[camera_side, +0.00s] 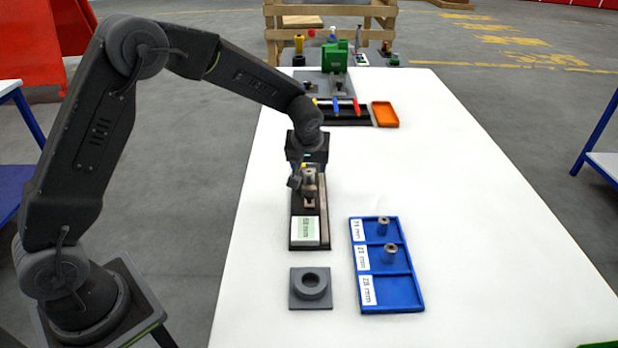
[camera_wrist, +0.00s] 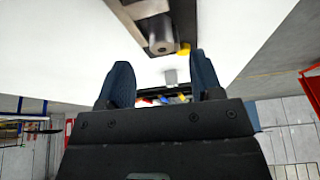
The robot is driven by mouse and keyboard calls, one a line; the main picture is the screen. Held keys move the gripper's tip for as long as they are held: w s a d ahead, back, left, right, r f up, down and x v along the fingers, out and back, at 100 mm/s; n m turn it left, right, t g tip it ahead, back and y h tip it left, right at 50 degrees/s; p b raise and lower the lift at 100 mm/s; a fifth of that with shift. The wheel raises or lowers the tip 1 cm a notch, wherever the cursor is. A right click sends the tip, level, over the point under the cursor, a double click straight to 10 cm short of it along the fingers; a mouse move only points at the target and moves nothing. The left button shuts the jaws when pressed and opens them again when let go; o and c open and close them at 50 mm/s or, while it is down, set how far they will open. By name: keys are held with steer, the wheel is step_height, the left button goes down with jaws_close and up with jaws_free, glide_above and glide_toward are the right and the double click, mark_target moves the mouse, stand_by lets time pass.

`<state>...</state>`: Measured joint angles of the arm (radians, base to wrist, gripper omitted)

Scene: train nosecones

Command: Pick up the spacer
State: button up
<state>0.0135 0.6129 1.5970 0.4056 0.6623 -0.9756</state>
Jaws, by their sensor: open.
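A grey metal cylindrical spacer (camera_side: 310,188) stands on a dark measuring fixture (camera_side: 295,243) with a pale display block (camera_side: 306,230). It also appears as a grey cylinder near the top of the wrist view (camera_wrist: 162,38). My gripper (camera_side: 302,178) is at the far end of the fixture, close to this spacer and partly overlapping it. In the wrist view my two dark blue fingers (camera_wrist: 162,82) are spread apart with nothing between them. Whether a finger touches the spacer cannot be told.
A blue tray (camera_side: 391,300) with labelled compartments stands to the right; two spacers (camera_side: 384,226) (camera_side: 390,253) are in its far and middle compartments, and the near one is empty. A grey ring block (camera_side: 311,286) lies before the fixture. An orange tray (camera_side: 385,114) and green press (camera_side: 336,56) are farther back.

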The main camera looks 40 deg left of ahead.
mark_target(309, 172)
steer(key=x, duration=0.4)
steer(key=shift+c, duration=0.2)
steer(key=c, duration=1)
steer(key=shift+r, duration=0.15)
